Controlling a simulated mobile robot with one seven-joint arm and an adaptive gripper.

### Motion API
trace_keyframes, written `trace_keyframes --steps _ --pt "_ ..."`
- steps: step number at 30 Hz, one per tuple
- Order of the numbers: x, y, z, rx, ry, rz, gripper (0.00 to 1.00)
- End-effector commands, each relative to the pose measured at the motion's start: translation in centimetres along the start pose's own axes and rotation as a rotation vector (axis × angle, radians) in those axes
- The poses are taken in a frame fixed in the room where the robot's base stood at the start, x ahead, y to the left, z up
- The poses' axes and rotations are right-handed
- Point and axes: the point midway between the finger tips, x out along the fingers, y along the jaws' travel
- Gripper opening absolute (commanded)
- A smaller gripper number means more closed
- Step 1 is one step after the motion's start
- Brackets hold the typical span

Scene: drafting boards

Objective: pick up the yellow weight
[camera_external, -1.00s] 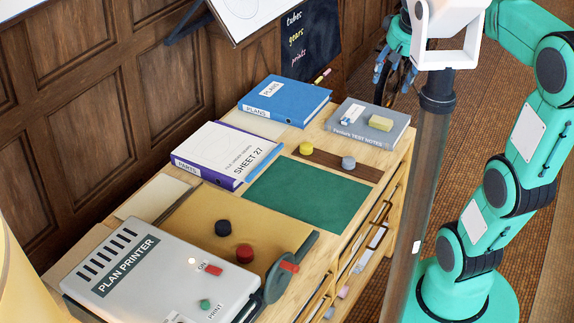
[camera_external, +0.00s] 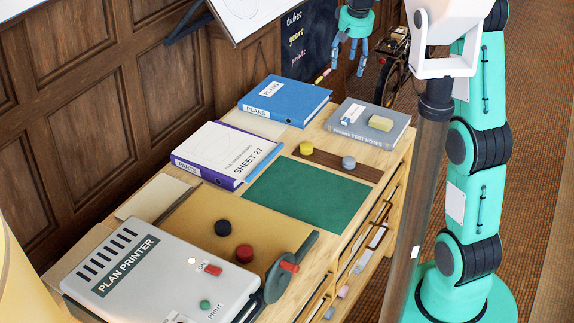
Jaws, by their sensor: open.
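The yellow weight (camera_external: 306,148) is a small round piece on a dark brown strip (camera_external: 338,162) on the cabinet top. A grey weight (camera_external: 348,162) sits just to its right on the same strip. My gripper (camera_external: 349,68) is open and empty, with its blue fingers pointing down. It hangs at the upper middle of the picture, above and beyond the books, clear of the yellow weight.
A green mat (camera_external: 308,192) lies in front. Black (camera_external: 222,228) and red (camera_external: 244,253) weights and a plan printer (camera_external: 160,272) are nearer.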

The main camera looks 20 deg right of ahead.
Motion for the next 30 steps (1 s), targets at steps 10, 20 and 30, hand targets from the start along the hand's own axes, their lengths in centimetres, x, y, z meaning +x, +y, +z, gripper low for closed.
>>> trace_keyframes --steps 10,20,30 --pt "7.9 -1.8 -6.0 0.011 -0.056 0.005 0.62" --pt "16.4 -3.4 -10.5 0.023 -0.106 0.012 0.62" --pt "26.2 -5.0 -13.7 0.035 -0.16 0.021 0.62"
